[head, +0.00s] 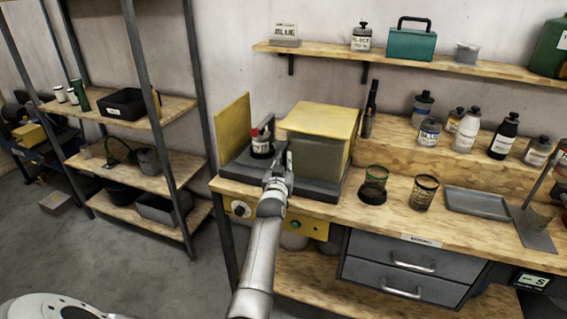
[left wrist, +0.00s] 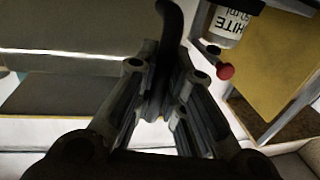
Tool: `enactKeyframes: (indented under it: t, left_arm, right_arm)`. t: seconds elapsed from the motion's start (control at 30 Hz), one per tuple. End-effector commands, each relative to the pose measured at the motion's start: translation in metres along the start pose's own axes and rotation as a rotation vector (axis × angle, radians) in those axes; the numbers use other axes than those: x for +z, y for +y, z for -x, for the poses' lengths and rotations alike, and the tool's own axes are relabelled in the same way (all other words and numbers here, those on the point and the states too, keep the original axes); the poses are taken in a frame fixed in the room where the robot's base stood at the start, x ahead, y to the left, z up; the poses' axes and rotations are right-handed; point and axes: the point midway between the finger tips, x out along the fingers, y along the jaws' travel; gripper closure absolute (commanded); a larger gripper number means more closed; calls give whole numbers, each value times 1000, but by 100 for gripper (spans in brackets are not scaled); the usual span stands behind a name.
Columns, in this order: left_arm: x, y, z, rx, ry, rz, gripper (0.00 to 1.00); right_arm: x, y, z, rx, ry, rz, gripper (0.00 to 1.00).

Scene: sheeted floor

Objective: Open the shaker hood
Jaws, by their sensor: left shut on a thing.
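The shaker hood (head: 320,120), a box with a yellow top and hazy greenish panes, stands over the right part of the dark shaker base (head: 316,190) on the bench. An upright yellow panel (head: 233,129) stands at the left end of the base. Between panel and hood a white-labelled bottle (head: 261,143) with a red part is uncovered; its label shows in the left wrist view (left wrist: 226,26). My left gripper (head: 284,164) is at the hood's left front edge, shut on a dark curved handle (left wrist: 170,20). How the handle joins the hood is hidden. My right gripper is out of view.
Right of the shaker stand a green-rimmed cup (head: 375,178), another cup (head: 423,192) and a grey tray (head: 477,203). Several bottles line the raised back ledge (head: 400,131). A wall shelf (head: 420,60) hangs above. A metal rack (head: 140,150) stands left.

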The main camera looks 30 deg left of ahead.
Motion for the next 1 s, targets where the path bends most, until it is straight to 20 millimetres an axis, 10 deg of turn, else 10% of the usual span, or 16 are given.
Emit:
enactKeyframes:
  t: [0.1,0.3,1.0]
  left_arm:
    - [0,1,0,1,1,1,100]
    - [0,0,0,1,1,1,67]
    - [1,1,41,1,0,0,67]
  right_arm:
    - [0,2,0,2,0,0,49]
    - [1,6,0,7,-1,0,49]
    - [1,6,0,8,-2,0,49]
